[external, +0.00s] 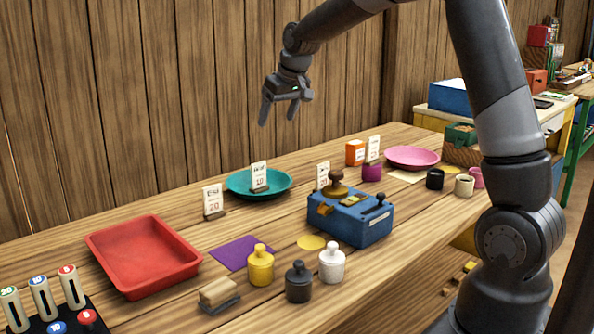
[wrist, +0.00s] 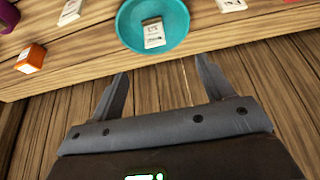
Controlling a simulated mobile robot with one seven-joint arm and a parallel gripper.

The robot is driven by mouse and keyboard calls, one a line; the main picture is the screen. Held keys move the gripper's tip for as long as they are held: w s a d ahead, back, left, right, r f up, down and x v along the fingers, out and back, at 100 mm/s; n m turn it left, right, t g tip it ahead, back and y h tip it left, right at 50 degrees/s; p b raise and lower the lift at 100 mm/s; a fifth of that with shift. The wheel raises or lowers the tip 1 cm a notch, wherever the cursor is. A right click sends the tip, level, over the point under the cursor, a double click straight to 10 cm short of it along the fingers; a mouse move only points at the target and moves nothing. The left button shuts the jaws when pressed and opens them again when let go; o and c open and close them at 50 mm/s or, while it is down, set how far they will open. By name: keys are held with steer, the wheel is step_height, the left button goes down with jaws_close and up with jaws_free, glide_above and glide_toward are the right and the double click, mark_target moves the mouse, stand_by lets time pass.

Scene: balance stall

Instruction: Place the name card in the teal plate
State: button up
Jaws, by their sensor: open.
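The teal plate (external: 238,182) lies towards the back of the plank table. A white name card (external: 259,176) with a dark base stands within its outline; the wrist view also shows this card (wrist: 154,33) inside the teal plate (wrist: 128,24). Similar cards stand left of the plate (external: 213,200), behind the blue box (external: 323,174) and by the purple cup (external: 374,148). Which one the task means cannot be told. My gripper (external: 279,115) is open and empty, high above and behind the plate; its fingers (wrist: 160,75) point towards the plate in the wrist view.
A red tray (external: 142,254) lies at left and a pink plate (external: 412,156) at right. A blue box (external: 350,222) with stamps stands mid-table. Yellow, black and white bottles (external: 331,261) stand in front. An orange box (wrist: 30,57) is near the back edge. The plank wall is behind.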

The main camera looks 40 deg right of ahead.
steer(key=s+a+r, duration=0.1)
steer(key=s+r, duration=0.3)
steer(key=s, duration=0.7)
steer(key=s+a+r, duration=0.1)
steer(key=s+r, duration=0.4)
steer(key=s, duration=0.5)
steer(key=s+f, duration=0.3)
steer(key=s, duration=1.4)
steer(key=shift+a+t, duration=0.4)
steer(key=shift+a, duration=0.05)
